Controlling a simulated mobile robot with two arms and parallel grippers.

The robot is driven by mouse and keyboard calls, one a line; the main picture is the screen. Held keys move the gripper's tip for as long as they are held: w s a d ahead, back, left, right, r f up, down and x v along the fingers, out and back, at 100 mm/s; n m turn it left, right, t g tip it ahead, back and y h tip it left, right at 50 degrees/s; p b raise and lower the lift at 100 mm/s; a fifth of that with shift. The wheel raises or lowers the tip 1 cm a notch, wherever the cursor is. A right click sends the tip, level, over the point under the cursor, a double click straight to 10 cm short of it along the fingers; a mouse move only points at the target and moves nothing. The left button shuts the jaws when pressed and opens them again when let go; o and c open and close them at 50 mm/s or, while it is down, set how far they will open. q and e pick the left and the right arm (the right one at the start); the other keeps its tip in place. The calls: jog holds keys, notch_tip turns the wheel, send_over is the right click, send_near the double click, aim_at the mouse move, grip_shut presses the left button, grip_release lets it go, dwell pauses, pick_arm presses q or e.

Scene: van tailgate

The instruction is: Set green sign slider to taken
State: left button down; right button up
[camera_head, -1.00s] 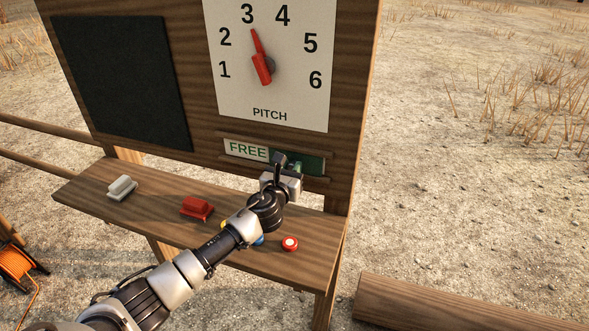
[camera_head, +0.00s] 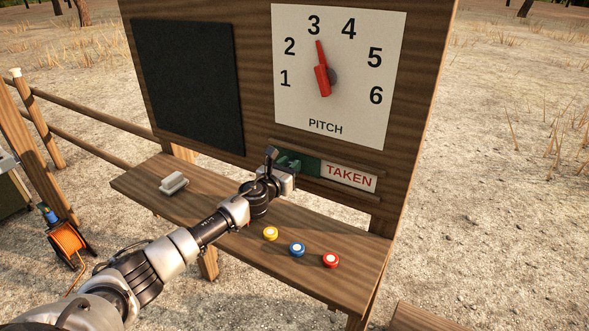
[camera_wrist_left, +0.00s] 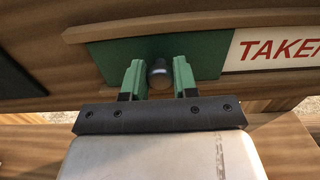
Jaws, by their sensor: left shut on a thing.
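The green sign slider (camera_head: 312,165) sits in its rail on the wooden board, at the left end. The word TAKEN (camera_head: 349,177) shows in red on white to its right, and FREE is not visible. My left gripper (camera_head: 284,165) is at the slider. In the left wrist view its two green fingers (camera_wrist_left: 158,78) are closed around the slider's dark round knob (camera_wrist_left: 159,73), with the green slider panel (camera_wrist_left: 208,54) behind. My right gripper is in neither view.
A shelf (camera_head: 225,232) below holds a pale eraser-like block (camera_head: 173,184) and yellow (camera_head: 270,233), blue (camera_head: 297,249) and red (camera_head: 331,260) round pieces. Above are a black panel (camera_head: 186,88) and a pitch dial (camera_head: 338,75) with its red pointer near 3. An orange cable reel (camera_head: 68,242) stands at left.

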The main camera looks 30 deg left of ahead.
pick_arm(q)
jog(key=shift+a, duration=0.2)
jog(key=c, duration=1.1)
grip_release()
jog(key=shift+c, duration=0.2)
jog(key=shift+o, duration=1.3)
jog(key=shift+a, duration=0.15)
jog(key=shift+s, duration=0.1)
jog(key=s+b, duration=0.1)
jog(key=s, duration=0.9)
jog(key=shift+s+a+b, duration=0.15)
jog(key=shift+s+b, duration=0.2)
jog(key=shift+f, duration=0.1)
